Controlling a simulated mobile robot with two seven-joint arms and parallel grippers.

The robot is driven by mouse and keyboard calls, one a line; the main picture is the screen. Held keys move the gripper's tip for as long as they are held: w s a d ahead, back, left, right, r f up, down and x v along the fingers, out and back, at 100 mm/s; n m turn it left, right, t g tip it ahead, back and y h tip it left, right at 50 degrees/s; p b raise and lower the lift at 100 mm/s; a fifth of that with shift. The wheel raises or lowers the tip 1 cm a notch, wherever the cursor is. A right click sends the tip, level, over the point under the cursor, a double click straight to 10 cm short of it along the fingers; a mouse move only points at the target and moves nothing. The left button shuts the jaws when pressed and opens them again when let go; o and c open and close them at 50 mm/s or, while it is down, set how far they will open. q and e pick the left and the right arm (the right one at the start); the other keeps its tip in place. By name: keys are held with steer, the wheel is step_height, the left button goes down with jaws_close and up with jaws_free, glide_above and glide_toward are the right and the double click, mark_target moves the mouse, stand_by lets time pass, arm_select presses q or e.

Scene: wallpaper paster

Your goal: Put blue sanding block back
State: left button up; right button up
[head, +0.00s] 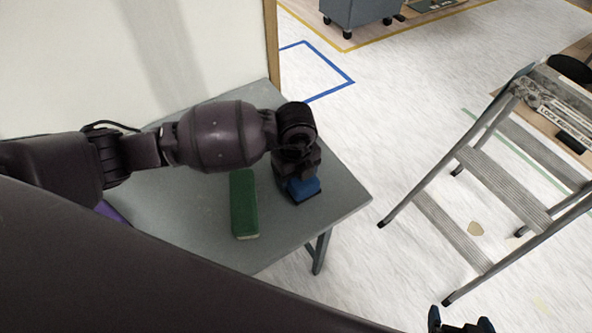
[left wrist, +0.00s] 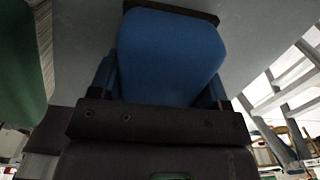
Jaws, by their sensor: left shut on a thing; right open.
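The blue sanding block (head: 304,187) is at the right part of the grey table, with a dark edge along its bottom. My left gripper (head: 297,178) points down and is shut on it. In the left wrist view the blue block (left wrist: 170,55) fills the space between the fingers (left wrist: 162,88), with a dark strip at its far end. I cannot tell whether the block touches the tabletop. My right gripper (head: 460,322) is open and empty at the bottom edge of the head view, off the table.
A green block (head: 243,203) lies on the grey table (head: 190,225) left of the blue one; it also shows in the left wrist view (left wrist: 18,65). A purple thing (head: 112,212) is partly hidden by my arm. A stepladder (head: 490,190) stands right; floor between is clear.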

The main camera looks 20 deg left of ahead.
arm_select(q)
steer(key=shift+f, duration=0.2)
steer(key=o, duration=1)
steer(key=shift+c, duration=0.2)
steer(key=shift+f+b, duration=0.15)
steer(key=shift+b, duration=0.3)
step_height(320, 180, up, 5)
steer(key=shift+r+p, duration=0.1)
steer(key=shift+p, duration=0.65)
step_height(320, 180, up, 5)
steer(key=shift+s+d+p, duration=0.1)
steer(key=shift+s+p, duration=0.05)
steer(key=shift+p, duration=0.4)
steer(key=shift+s+r, duration=0.1)
steer(key=shift+r, duration=0.35)
